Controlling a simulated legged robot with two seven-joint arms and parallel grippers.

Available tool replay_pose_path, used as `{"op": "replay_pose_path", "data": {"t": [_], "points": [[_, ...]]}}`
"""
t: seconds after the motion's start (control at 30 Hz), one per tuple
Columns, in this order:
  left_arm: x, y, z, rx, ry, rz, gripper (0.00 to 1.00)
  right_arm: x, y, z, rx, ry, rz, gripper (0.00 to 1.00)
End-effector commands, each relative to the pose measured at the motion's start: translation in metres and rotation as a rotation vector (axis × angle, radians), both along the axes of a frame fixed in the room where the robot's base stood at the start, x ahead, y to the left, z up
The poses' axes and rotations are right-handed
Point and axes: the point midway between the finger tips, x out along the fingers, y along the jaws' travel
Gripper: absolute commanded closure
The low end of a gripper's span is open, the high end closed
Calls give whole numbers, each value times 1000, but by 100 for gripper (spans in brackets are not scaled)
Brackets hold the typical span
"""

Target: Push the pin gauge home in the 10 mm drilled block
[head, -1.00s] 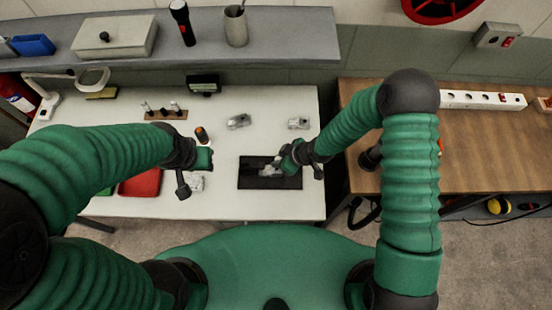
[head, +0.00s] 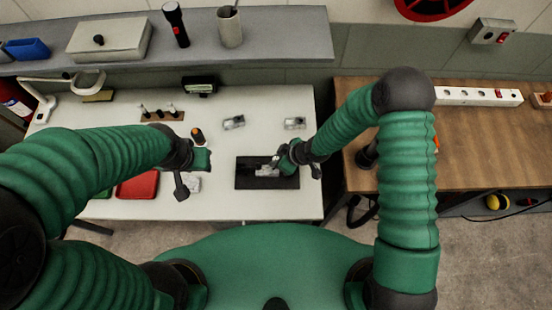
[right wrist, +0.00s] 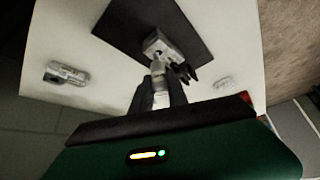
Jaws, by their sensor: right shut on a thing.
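A grey metal block (head: 264,171) lies on the dark mat (head: 245,182); the right wrist view also shows the block (right wrist: 160,43) on the mat (right wrist: 123,22). I cannot read its bore size. My right gripper (head: 277,164) is at the block's right side. In the right wrist view its fingers (right wrist: 161,84) are shut on a pale cylindrical piece, likely the pin gauge (right wrist: 158,68), whose far end meets the block. The bore and the pin's depth are hidden. My left gripper (head: 182,187) hangs over the left of the white table; its jaw state is unclear.
Two more metal blocks (head: 234,122) (head: 295,123) lie behind the mat. A wooden pin stand (head: 162,116), an orange-and-black item (head: 197,135) and a red tray (head: 138,185) are at the left. The white table (head: 270,103) has free room around the mat.

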Motion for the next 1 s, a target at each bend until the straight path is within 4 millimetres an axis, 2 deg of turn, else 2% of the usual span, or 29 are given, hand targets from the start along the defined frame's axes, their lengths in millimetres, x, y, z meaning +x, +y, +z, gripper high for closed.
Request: {"op": "replay_pose_path", "data": {"t": [1.0], "points": [[0,0,-17,0,0,0,64,0,0,-21,0,0,0,100]]}}
